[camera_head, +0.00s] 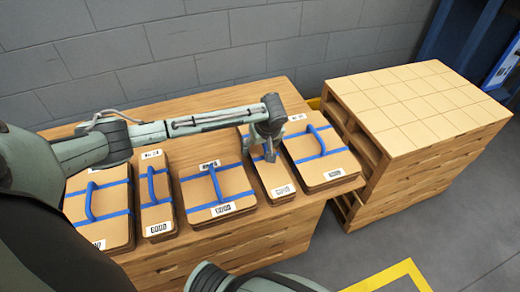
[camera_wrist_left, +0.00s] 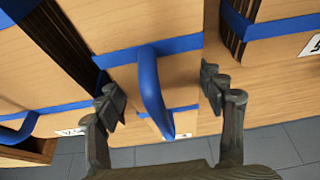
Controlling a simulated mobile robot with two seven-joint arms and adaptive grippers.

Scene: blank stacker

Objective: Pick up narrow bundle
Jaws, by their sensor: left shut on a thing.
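The narrow bundle (camera_head: 278,182) is a slim stack of tan blanks with a blue strap handle and white labels. It lies on the wooden stack between two wide bundles. My left gripper (camera_head: 265,152) is over it and hides part of its top. In the left wrist view, the blue handle (camera_wrist_left: 149,84) stands between the two fingers of my left gripper (camera_wrist_left: 161,96), with the narrow bundle (camera_wrist_left: 125,25) below. The gripper is shut on the narrow bundle; the exact contact is hard to see. My right gripper is out of view.
A wide bundle (camera_head: 322,172) lies close on the right and another (camera_head: 205,188) on the left. A second narrow bundle (camera_head: 156,213) and a wide one (camera_head: 110,232) lie farther left. A wooden stack (camera_head: 425,105) stands right. A grey wall (camera_head: 200,50) is behind.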

